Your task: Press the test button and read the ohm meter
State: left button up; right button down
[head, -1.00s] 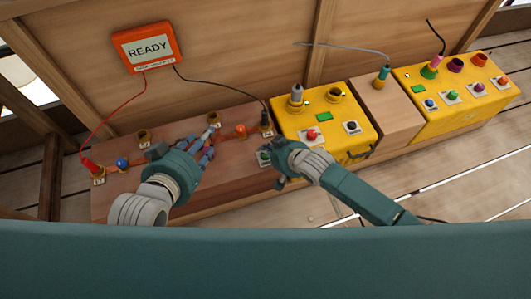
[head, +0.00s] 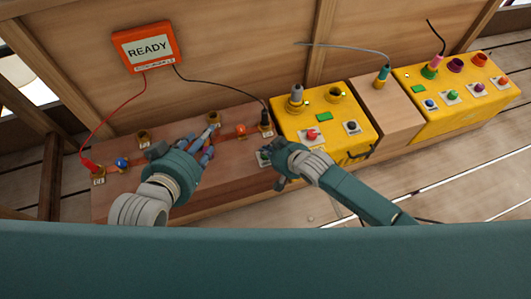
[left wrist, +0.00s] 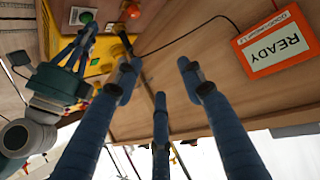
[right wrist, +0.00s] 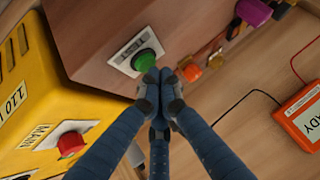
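The orange ohm meter (head: 148,46) hangs on the wooden wall and its screen reads READY. It also shows in the left wrist view (left wrist: 274,44), upside down. A green button (right wrist: 143,60) on a white plate sits at the end of the wooden block (head: 225,178). My right gripper (right wrist: 160,85) is shut and empty, its fingertips together at the button's edge. I cannot tell whether they touch it. In the head view the right hand (head: 275,160) partly hides the button. My left gripper (head: 203,143) is over the wooden block, its fingers apart with nothing between them.
A yellow box (head: 345,148) with a red button (head: 312,135) and a black button stands right of the block. A second yellow box (head: 470,108) is farther right. Red and black leads run from the meter to sockets at the block's ends.

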pick_arm(q)
jog(key=shift+w+d+r+t, duration=0.25)
jog(key=shift+w+r+t, duration=0.25)
jog(key=shift+r, duration=0.25)
pick_arm(e)
jog(key=shift+f, duration=0.4)
dwell(0.4)
pick_arm(q)
jog(key=shift+f, duration=0.1)
pick_arm(e)
jog(key=shift+r, duration=0.25)
jog(key=shift+r+p, duration=0.4)
jog(key=shift+p, duration=0.25)
pick_arm(q)
jog(key=s+a+f+g+y, duration=0.1)
jog(key=s+a+f+g, duration=0.2)
jog(key=s+f+g, duration=0.2)
jog(key=shift+s+a+f, duration=0.2)
jog(key=shift+s+f, duration=1.05)
jog(key=shift+s, duration=0.7)
pick_arm(e)
jog(key=shift+r, duration=0.15)
